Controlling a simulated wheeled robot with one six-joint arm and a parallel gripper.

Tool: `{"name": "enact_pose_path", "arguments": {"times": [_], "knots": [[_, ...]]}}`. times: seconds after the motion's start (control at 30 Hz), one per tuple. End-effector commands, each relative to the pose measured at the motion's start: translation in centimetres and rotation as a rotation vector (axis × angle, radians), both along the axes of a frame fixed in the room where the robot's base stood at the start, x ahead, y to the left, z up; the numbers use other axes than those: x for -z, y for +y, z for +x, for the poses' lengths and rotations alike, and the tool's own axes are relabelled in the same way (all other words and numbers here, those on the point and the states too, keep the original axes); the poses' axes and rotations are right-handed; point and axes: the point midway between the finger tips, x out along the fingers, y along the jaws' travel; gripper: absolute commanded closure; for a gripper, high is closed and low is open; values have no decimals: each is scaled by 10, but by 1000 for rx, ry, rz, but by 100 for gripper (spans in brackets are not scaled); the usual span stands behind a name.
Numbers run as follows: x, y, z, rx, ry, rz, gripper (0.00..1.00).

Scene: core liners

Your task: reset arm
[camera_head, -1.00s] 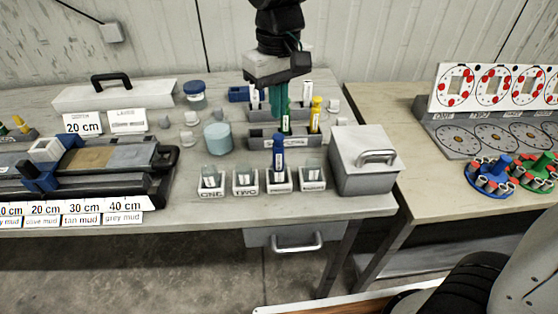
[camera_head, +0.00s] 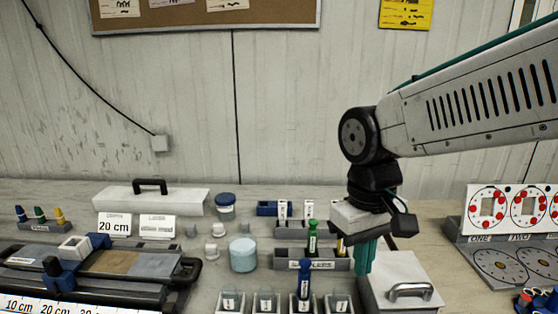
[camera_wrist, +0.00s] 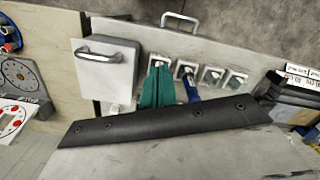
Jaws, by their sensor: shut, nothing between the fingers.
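My gripper (camera_head: 366,258) has teal fingers pointing down. The fingers are shut and hold nothing. In the wrist view the fingers (camera_wrist: 157,85) show between the grey box (camera_wrist: 106,70) and the small labelled cups (camera_wrist: 212,76). My arm comes in from the upper right.
A green marker (camera_head: 313,238) stands in the rack (camera_head: 292,265), and a blue marker (camera_head: 304,280) stands upright in a cup. A core tray (camera_head: 150,265) is at left. Dial boards (camera_head: 505,265) stand at right. The air above the bench is free.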

Motion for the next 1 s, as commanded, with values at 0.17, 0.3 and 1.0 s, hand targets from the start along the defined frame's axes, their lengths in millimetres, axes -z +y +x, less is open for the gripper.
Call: {"name": "enact_pose_path", "arguments": {"times": [0.17, 0.3, 1.0], "knots": [[-3, -65, -59, 150, -41, 13, 100], [0, -98, -95, 260, -90, 22, 100], [-8, -127, -117, 387, -183, 34, 100]]}}
